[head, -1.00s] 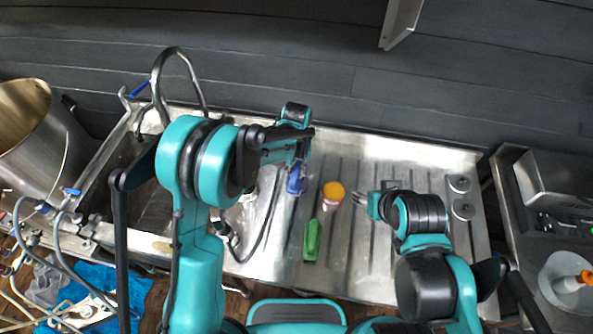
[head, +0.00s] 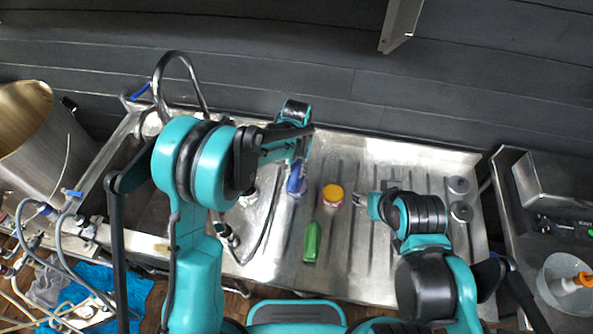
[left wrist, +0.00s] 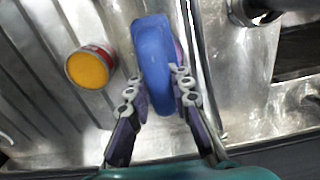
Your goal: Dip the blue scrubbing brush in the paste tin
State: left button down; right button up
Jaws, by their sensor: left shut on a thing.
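The blue scrubbing brush (head: 297,180) is held by my left gripper (head: 299,162) over the steel drainboard, left of the paste tin. In the left wrist view the brush (left wrist: 154,62) lies between the two fingers of my left gripper (left wrist: 158,92), which is shut on it. The paste tin (head: 333,194) stands upright on the drainboard, with orange-yellow paste filling its open top. In the left wrist view the tin (left wrist: 90,68) is left of the brush and apart from it. My right gripper (head: 362,201) is just right of the tin; its fingers are too small to judge.
The sink basin with a tap (head: 178,55) is at the left. A dark wall runs behind.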

aim_at(296, 168)
pick_arm(q)
jog(key=shift+r+p, duration=1.3)
jog(key=shift+r, duration=1.25)
jog(key=shift+s+f, duration=0.1)
